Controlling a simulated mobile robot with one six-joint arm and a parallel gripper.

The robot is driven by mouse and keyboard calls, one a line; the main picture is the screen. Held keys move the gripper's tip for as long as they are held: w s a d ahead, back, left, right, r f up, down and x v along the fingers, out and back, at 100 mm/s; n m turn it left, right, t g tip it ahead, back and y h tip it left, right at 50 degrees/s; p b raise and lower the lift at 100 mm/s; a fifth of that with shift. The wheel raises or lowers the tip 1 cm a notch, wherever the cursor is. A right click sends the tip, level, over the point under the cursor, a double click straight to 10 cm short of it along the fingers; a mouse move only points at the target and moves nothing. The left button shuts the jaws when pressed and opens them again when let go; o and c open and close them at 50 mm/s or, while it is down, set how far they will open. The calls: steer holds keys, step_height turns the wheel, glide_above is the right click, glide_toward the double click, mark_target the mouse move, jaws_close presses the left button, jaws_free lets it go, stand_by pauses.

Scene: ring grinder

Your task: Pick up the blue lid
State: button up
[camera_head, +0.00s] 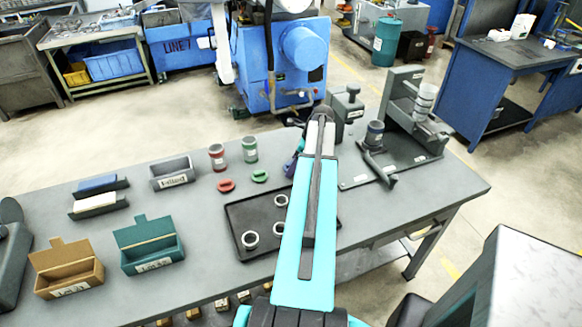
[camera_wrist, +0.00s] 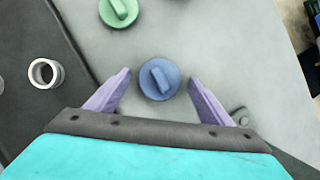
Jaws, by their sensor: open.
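The blue lid (camera_wrist: 160,79) lies flat on the grey table in the wrist view, a round disc with a raised bar handle on top. My gripper (camera_wrist: 163,85) is open, with one purple finger to the left of the lid and one to the right. The lid is between the fingertips in the picture, with a gap on each side; I cannot tell the height left between them.
A green lid (camera_head: 259,176) and a red lid (camera_head: 226,186) lie to the left, before a green jar (camera_head: 249,150) and a red jar (camera_head: 217,158). A black tray (camera_head: 240,214) with several metal rings is nearby. A grinder-like fixture (camera_head: 386,168) stands to the right.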

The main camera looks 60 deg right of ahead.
stand_by(0.4)
steer(key=c, duration=1.1)
steer(key=shift+r, duration=0.1)
steer(key=shift+r+b, duration=0.85)
steer(key=shift+r, duration=0.5)
steer(key=shift+s+r, duration=0.25)
steer(key=s+a+b, duration=0.1)
steer(key=s, duration=0.4)
steer(key=s+a+r+b, duration=0.1)
steer(key=s+b, duration=0.1)
steer(key=s, duration=0.3)
steer(key=s+a+b, duration=0.1)
steer(key=s, duration=0.4)
steer(key=shift+s+r+b, duration=0.15)
steer(key=shift+r+b, duration=0.15)
steer(key=shift+b, duration=0.05)
